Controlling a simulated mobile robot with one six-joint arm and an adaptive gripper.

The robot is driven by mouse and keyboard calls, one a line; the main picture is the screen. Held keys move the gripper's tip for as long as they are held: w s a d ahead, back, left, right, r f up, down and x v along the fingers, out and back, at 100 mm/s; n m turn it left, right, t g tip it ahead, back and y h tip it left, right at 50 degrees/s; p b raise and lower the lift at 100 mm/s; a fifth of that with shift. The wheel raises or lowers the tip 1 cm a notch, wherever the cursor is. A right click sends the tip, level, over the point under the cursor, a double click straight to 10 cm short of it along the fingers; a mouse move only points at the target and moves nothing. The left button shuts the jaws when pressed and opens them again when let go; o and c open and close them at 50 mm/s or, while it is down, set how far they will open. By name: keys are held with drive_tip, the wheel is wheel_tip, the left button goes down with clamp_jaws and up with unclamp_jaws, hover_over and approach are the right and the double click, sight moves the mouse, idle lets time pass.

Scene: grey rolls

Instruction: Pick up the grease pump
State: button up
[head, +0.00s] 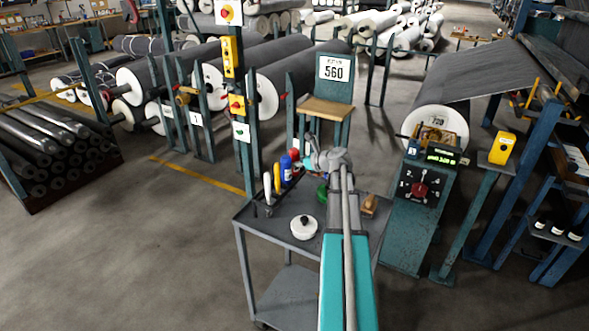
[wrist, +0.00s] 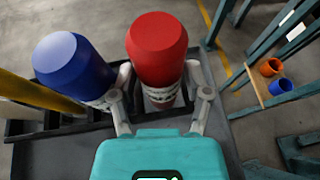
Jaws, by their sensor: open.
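A red-capped canister (wrist: 157,50) with a white label stands in a dark rack on the trolley; it also shows in the head view (head: 294,154). I cannot tell for certain which item is the grease pump. My gripper (wrist: 160,88) is open, with one finger on each side of the red canister; the left finger lies between it and a blue canister (wrist: 70,65). Whether the fingers touch the red canister is unclear. In the head view my gripper (head: 322,160) is at the trolley's far end, partly hiding the items there.
The grey trolley (head: 263,229) also bears a white round lidded thing (head: 304,228), a green item (head: 322,193) and a brown brush-like item (head: 370,206). A yellow tool (head: 277,177) stands by the blue canister. A teal machine post (head: 408,235) stands close right. Floor at left is clear.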

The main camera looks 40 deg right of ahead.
drive_tip(key=shift+w+a+f, duration=0.15)
drive_tip(key=shift+w+f, duration=0.1)
drive_tip(key=shift+w, duration=0.25)
drive_tip(key=c, duration=0.8)
drive_tip(key=shift+r, duration=0.15)
wheel_tip(320, 180, up, 10)
drive_tip(key=p, duration=1)
idle(0.7)
wheel_tip(320, 180, up, 7)
drive_tip(key=p, duration=0.6)
drive_tip(key=shift+p, duration=0.4)
drive_tip(key=shift+w+a+f, duration=0.1)
drive_tip(key=shift+a+f, duration=0.05)
drive_tip(key=shift+f, duration=0.05)
